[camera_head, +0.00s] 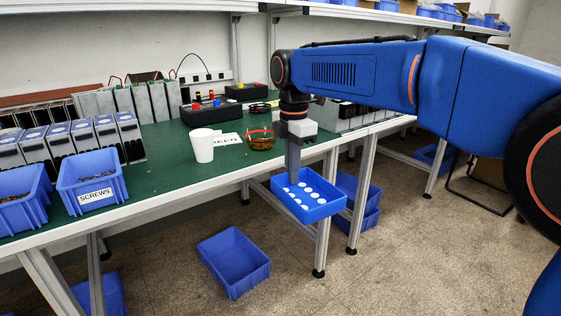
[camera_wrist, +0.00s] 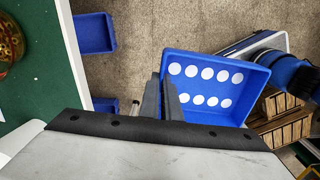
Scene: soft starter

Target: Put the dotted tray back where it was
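The dotted tray (camera_head: 318,212) is a blue open bin with rows of white dots on its floor. It hangs in the air just off the front edge of the green table (camera_head: 180,158), above the floor. The tray looks empty and roughly level.
A white cup (camera_head: 202,146) and an amber glass bowl (camera_head: 261,140) stand near the table's front edge. A blue SCREWS bin (camera_head: 92,182) is at left. Blue bins (camera_head: 234,262) (camera_head: 358,200) lie on the floor below. Table legs (camera_head: 329,205) stand close to the tray.

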